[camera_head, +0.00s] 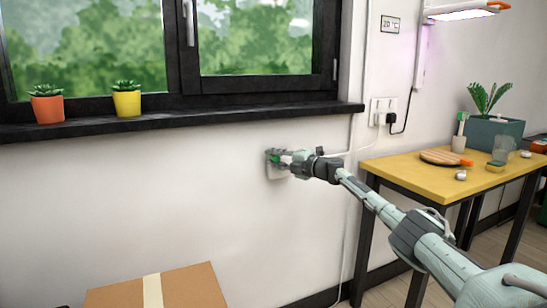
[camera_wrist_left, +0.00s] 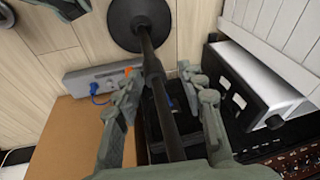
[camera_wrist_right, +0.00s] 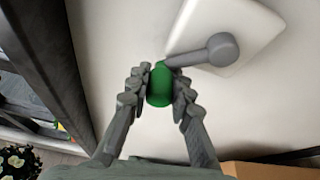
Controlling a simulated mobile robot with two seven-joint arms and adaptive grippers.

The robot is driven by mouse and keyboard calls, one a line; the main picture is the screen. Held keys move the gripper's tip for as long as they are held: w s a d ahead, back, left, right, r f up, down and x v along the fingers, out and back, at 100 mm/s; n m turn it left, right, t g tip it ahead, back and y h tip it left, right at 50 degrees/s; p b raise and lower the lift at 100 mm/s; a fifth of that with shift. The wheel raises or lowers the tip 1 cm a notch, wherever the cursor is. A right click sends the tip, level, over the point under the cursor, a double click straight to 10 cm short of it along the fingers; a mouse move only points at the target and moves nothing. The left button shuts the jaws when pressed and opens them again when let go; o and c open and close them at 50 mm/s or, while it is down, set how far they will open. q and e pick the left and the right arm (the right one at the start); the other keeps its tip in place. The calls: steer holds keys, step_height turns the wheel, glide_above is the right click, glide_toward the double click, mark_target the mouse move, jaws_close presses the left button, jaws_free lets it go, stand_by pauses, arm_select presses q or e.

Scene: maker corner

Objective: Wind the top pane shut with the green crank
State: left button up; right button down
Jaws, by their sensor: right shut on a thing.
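The green crank knob (camera_wrist_right: 160,86) is between the two fingers of my right gripper (camera_wrist_right: 159,88), which is shut on it. The grey crank arm (camera_wrist_right: 195,56) runs from the knob to a round hub in front of a white wall plate (camera_wrist_right: 252,30). In the head view my right gripper (camera_head: 284,158) is at the crank below the window sill, hiding most of it; part of the white plate (camera_head: 275,172) shows. The window (camera_head: 265,35) is cut off at the top, and I cannot make out the top pane. My left gripper (camera_wrist_left: 164,92) is open, away from the crank.
Two potted plants (camera_head: 47,104) (camera_head: 127,99) stand on the black sill (camera_head: 200,116). A yellow-topped table (camera_head: 410,178) is at the right. A cardboard box (camera_head: 195,288) is below. A dark pole (camera_wrist_left: 160,95) crosses the left wrist view between the fingers.

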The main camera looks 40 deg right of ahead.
stand_by(0.3)
steer(key=c, duration=1.3)
jaws_free()
steer(key=shift+f, duration=0.1)
steer(key=shift+s+d+r, duration=0.1)
steer(key=shift+s+d, duration=0.2)
steer(key=shift+s, duration=1.65)
steer(key=shift+s+d+r, duration=0.15)
steer(key=shift+s+d, duration=0.15)
steer(key=shift+s, duration=1.7)
steer(key=shift+s+d+r, duration=0.1)
steer(key=shift+s+d, duration=0.2)
steer(key=shift+s, duration=1.65)
